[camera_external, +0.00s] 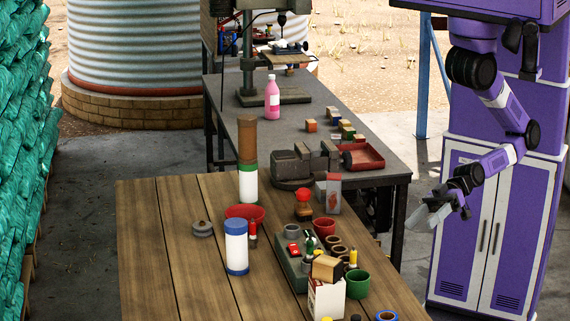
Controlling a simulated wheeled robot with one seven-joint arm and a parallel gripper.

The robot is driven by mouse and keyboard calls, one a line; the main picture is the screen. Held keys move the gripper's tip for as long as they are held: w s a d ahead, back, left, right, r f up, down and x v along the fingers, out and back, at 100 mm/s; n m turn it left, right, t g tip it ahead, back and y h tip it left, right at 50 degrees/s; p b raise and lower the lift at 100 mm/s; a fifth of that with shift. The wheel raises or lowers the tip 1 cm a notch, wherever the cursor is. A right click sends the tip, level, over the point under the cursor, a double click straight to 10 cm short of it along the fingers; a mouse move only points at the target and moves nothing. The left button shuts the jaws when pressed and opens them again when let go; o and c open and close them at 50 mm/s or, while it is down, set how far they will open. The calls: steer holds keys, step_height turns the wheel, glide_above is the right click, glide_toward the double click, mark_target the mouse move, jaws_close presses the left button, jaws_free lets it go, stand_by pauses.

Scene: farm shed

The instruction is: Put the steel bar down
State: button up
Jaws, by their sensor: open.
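My gripper (440,213) hangs at the right, in front of the purple cabinet and to the right of both tables. It is open. A pale grey shape shows at its fingers; I cannot tell whether it is part of the gripper or something else. I cannot pick out a steel bar for certain in this view. The wooden table (150,250) is in front, and the dark metal workbench (225,90) stands behind it. My gripper is apart from both.
A vise (290,168), red tray (362,158), small blocks and pink bottle (272,98) are on the workbench. Cups, jars and a white box (327,298) crowd the wooden table's right half. Its left part is clear. A purple cabinet (470,240) stands at the right.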

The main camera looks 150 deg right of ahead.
steer(key=s+a+n+y, duration=0.1)
steer(key=s+n+y, duration=0.2)
steer(key=s, duration=1.1)
steer(key=n, duration=0.3)
steer(key=shift+r, duration=0.35)
